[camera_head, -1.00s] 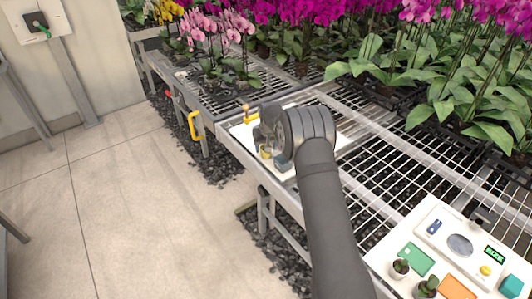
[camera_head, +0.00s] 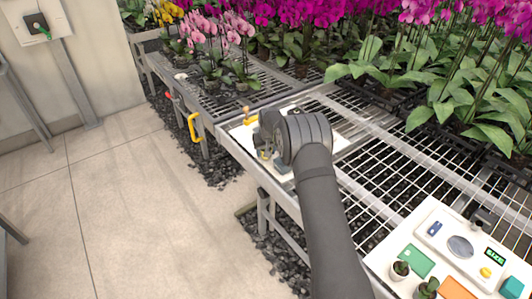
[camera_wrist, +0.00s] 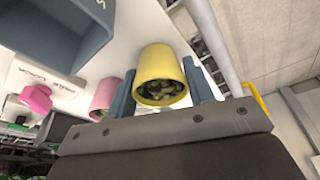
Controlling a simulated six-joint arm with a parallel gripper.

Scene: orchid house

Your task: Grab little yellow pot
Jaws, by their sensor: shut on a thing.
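The little yellow pot (camera_wrist: 158,82) sits between the two blue-grey fingers of my gripper (camera_wrist: 161,88) in the wrist view. The fingers are shut on its sides, and dark green contents show inside its rim. In the head view, my gripper (camera_head: 264,150) is over the white board (camera_head: 285,186) on the mesh bench. My wrist hides most of the pot there. I cannot tell whether the pot touches the board.
The wrist view shows two pink pots (camera_wrist: 103,98) (camera_wrist: 36,99) and a blue-grey tray (camera_wrist: 75,35) near the yellow pot. A yellow handle (camera_head: 193,126) sticks out from the bench edge. A white panel with small plants (camera_head: 401,269) lies at front right.

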